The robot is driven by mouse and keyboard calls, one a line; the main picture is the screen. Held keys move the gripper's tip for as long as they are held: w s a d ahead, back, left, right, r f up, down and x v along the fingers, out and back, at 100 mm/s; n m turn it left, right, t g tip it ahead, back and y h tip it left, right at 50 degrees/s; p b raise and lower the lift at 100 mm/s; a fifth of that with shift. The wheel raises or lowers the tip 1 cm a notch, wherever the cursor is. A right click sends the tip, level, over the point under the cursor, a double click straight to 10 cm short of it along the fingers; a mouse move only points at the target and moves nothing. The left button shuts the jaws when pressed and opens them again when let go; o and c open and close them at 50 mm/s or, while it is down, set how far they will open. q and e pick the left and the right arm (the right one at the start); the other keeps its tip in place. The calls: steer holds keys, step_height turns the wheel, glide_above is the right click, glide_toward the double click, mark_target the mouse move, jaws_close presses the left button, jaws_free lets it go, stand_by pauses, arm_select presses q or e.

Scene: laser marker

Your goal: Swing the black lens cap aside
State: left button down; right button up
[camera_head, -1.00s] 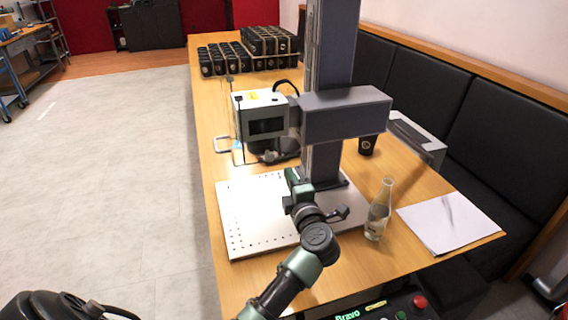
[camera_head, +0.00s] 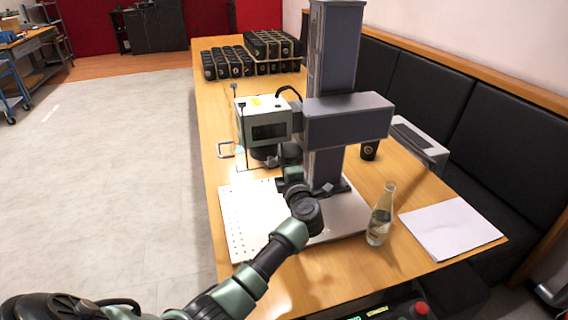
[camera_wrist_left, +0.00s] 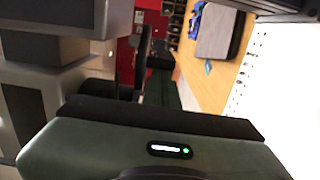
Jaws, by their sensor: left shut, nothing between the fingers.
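The white-and-grey marker head (camera_head: 264,122) hangs from the column over the perforated plate. A black lens (camera_head: 264,154) shows under it. A black rounded part, which looks like the lens cap (camera_head: 291,153), is at the lens's right side. In the left wrist view a thin black disc-like part (camera_wrist_left: 141,55), possibly the cap edge-on, is below the head. My left gripper (camera_head: 290,174) is shut and empty, just below the black part. Whether they touch is hidden. My right gripper is out of view.
The column (camera_head: 333,70) stands right of my gripper. A glass bottle (camera_head: 380,218), paper (camera_head: 450,228) and a dark cup (camera_head: 369,150) are on the right. The plate's left half (camera_head: 245,215) is clear.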

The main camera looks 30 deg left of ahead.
arm_select(q)
steer(key=d+m+t+h+p, duration=0.1)
steer(key=p, duration=0.2)
steer(key=shift+w+m+t+h+p, duration=0.1)
steer(key=shift+m+t+h+p, duration=0.2)
steer(key=shift+t+h+p, duration=0.1)
